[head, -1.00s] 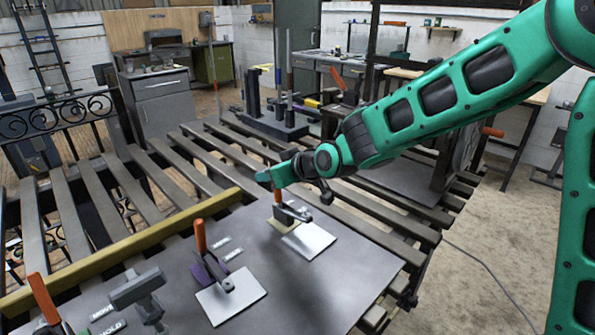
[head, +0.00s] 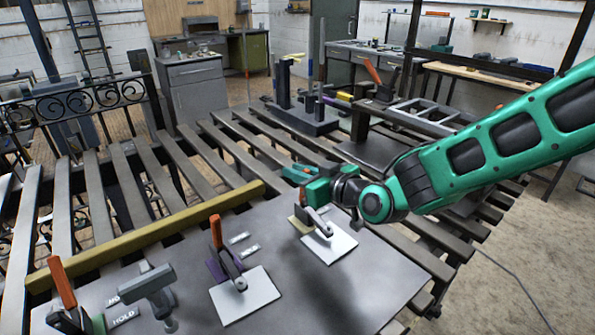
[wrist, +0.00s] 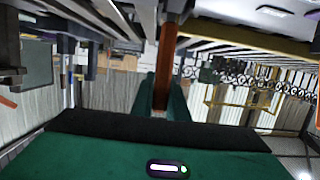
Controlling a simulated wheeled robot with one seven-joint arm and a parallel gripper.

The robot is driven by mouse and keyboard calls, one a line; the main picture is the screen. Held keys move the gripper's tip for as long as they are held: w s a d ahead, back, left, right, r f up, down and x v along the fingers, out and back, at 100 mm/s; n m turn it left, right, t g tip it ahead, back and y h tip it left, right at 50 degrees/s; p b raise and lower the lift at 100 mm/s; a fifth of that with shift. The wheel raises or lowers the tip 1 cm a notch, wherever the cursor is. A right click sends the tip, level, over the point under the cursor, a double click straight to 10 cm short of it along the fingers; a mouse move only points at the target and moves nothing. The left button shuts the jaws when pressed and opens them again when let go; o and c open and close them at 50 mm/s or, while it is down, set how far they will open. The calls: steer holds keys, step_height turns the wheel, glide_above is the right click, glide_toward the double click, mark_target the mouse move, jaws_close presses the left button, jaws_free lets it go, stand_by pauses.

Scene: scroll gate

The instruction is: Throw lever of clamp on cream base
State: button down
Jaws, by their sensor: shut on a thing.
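The clamp with the cream base (head: 299,225) stands at the far end of the dark metal table, beside a white plate (head: 332,246). Its metal arm (head: 318,222) reaches over that plate. My gripper (head: 305,188) is at this clamp's lever, shut on its orange handle (head: 302,168), whose end shows above the fingers. In the wrist view the handle (wrist: 165,65) runs upright between my fingers.
A purple-based clamp (head: 222,268) with an upright orange handle stands nearer, by another white plate (head: 245,297). A further orange-handled clamp (head: 62,283) and a grey tool (head: 146,285) are at front left. A yellow bar (head: 150,235) edges the table.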

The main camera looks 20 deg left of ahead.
steer(key=shift+w+d+f, duration=0.2)
steer(key=shift+w+d, duration=0.05)
steer(key=shift+d, duration=0.05)
steer(key=c, duration=1.7)
jaws_free()
steer(key=shift+s+a+r, duration=0.1)
steer(key=v, duration=1)
steer(key=shift+s+d, duration=0.15)
steer(key=shift+d, duration=0.2)
